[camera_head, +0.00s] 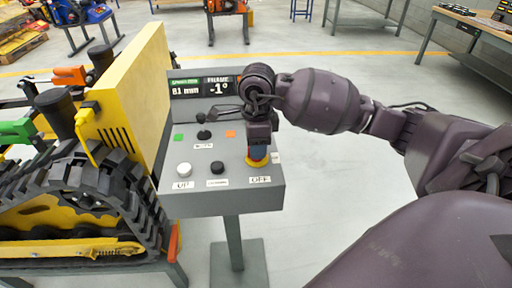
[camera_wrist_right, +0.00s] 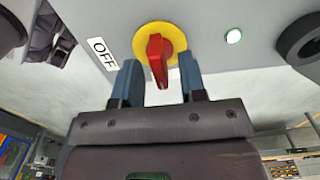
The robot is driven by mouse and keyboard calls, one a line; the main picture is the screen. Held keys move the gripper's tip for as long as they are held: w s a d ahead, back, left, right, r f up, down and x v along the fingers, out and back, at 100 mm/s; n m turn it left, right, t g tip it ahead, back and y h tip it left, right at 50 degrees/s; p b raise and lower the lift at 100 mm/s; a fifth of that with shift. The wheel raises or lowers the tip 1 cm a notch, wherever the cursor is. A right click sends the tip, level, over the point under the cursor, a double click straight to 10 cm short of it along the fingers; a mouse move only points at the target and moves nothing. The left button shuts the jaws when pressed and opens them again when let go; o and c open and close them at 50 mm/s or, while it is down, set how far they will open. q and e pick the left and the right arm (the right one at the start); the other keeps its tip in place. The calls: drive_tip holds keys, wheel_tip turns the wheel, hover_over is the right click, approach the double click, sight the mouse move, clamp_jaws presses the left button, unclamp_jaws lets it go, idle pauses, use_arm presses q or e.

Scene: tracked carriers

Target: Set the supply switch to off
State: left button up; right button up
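The supply switch is a red knob on a yellow disc (camera_head: 257,163), at the near right of the grey control panel (camera_head: 235,202). An OFF label (camera_head: 260,180) sits on the panel's near side by it. My right gripper (camera_head: 258,152) reaches down over the switch and hides most of the knob in the head view. In the right wrist view the red knob (camera_wrist_right: 157,60) stands between the two blue fingers of the right gripper (camera_wrist_right: 160,66), with gaps on both sides. The OFF label (camera_wrist_right: 103,53) is left of the disc there. My left gripper is out of view.
The panel carries a display (camera_head: 203,87), a white button (camera_head: 184,170), a black button (camera_head: 217,168) and black levers. A lit greenish-white lamp (camera_wrist_right: 233,36) is right of the switch in the wrist view. A yellow tracked carrier (camera_head: 130,85) stands close at the left.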

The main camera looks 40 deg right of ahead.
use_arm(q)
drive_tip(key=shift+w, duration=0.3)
use_arm(e)
drive_tip(key=shift+f, duration=0.5)
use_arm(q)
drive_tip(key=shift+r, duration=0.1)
use_arm(e)
clamp_jaws()
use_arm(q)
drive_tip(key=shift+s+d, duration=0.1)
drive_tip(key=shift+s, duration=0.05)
